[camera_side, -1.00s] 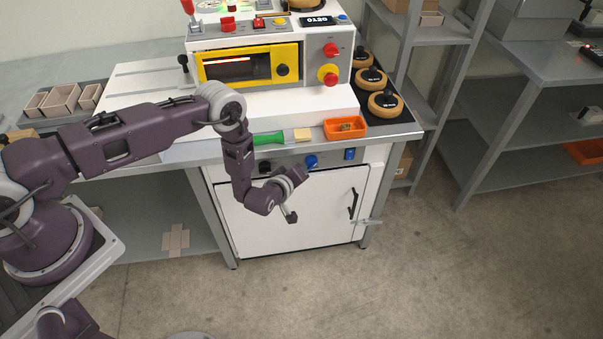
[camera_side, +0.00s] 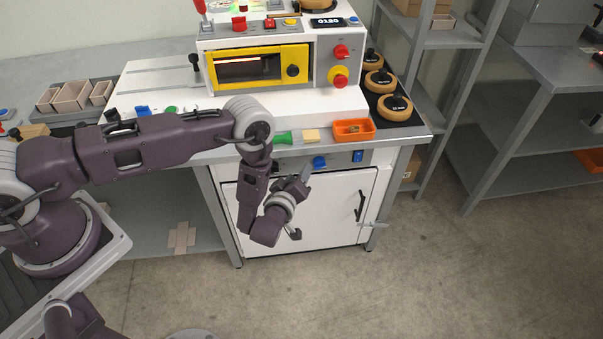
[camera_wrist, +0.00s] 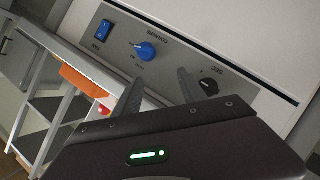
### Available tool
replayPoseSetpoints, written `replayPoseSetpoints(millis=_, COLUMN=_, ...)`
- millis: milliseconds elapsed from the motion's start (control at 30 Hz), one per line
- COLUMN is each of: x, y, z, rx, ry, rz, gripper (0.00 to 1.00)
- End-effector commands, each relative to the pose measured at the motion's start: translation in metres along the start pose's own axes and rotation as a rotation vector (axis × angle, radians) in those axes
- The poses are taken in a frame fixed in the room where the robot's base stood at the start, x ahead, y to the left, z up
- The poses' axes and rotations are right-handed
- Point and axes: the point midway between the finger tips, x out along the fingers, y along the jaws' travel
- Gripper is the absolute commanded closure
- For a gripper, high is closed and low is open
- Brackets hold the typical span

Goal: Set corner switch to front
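Which position the pointer marks is too small to read.
A blue rocker switch (camera_wrist: 103,30) and a black knob (camera_wrist: 209,86) flank the blue knob on the panel. The cabinet door has a black handle (camera_side: 360,206). The floor in front is clear.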

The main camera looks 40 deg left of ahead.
Motion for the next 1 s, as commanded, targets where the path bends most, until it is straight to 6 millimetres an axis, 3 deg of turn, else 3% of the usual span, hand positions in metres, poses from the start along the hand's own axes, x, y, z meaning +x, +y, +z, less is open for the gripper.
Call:
replayPoseSetpoints(millis=33, x=0.006, y=0.010, z=0.014, rx=-0.015, ry=0.054, rz=0.006, gripper=0.45)
replayPoseSetpoints(millis=200, x=0.011, y=0.028, z=0.044, rx=-0.107, ry=0.182, rz=-0.043, gripper=0.45)
replayPoseSetpoints(millis=300, x=0.011, y=0.030, z=0.052, rx=-0.144, ry=0.204, rz=-0.065, gripper=0.45)
replayPoseSetpoints(millis=700, x=0.074, y=0.025, z=0.040, rx=-0.150, ry=0.209, rz=-0.070, gripper=0.45)
replayPoseSetpoints(millis=1000, x=0.079, y=0.025, z=0.039, rx=-0.148, ry=0.207, rz=-0.070, gripper=0.45)
